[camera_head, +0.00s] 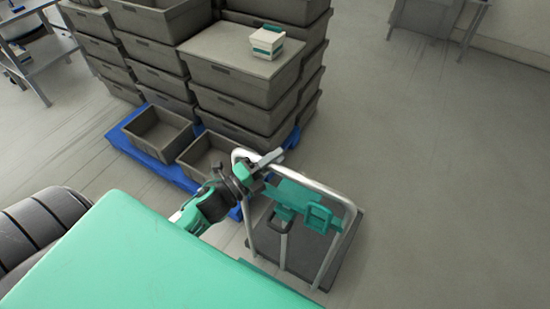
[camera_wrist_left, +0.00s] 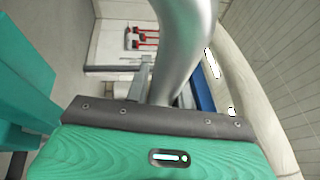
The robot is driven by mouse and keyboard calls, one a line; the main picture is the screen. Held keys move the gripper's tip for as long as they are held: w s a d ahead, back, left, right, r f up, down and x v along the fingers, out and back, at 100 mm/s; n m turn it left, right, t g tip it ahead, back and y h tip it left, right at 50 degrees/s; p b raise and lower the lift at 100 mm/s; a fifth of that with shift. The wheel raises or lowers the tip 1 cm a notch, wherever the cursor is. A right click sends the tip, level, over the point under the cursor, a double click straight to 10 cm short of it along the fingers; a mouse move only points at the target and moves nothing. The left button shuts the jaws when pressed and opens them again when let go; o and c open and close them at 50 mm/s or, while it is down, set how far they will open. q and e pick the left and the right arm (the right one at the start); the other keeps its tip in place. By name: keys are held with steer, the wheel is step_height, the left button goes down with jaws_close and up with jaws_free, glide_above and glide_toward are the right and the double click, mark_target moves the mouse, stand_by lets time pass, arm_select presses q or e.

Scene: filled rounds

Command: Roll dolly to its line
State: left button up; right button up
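The dolly has a dark flat deck (camera_head: 349,253) and an upright silver tube handle (camera_head: 323,191) with teal fittings, standing on the floor right of my teal body. My left gripper (camera_head: 262,167) is at the upper left part of this handle, with its fingers about the tube, and looks shut on it. In the left wrist view the silver tube (camera_wrist_left: 184,45) rises close past the gripper's dark edge; the fingertips are hidden there. I cannot make out my right gripper. No floor line for the dolly is clear to me.
Stacked grey crates (camera_head: 238,62) stand on a blue pallet (camera_head: 165,172) just beyond the dolly, with a small white and teal box (camera_head: 267,42) on top. A metal table (camera_head: 38,62) is at the far left. The floor (camera_head: 440,170) to the right is open.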

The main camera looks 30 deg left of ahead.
arm_select(q)
steer(key=o, duration=0.3)
steer(key=shift+s+f, duration=0.15)
steer(key=shift+o, duration=0.5)
steer(key=shift+s, duration=0.15)
arm_select(e)
steer(key=shift+s, duration=0.3)
steer(key=shift+d, duration=0.1)
arm_select(q)
steer(key=shift+s+a, duration=0.1)
steer(key=shift+a, duration=0.05)
steer(key=b+v, duration=0.4)
steer(key=v, duration=0.9)
steer(key=shift+s+b, duration=0.25)
steer(key=shift+b, duration=0.05)
arm_select(e)
steer(key=shift+f, duration=2.3)
arm_select(q)
steer(key=shift+a, duration=0.1)
arm_select(e)
steer(key=shift+d, duration=0.1)
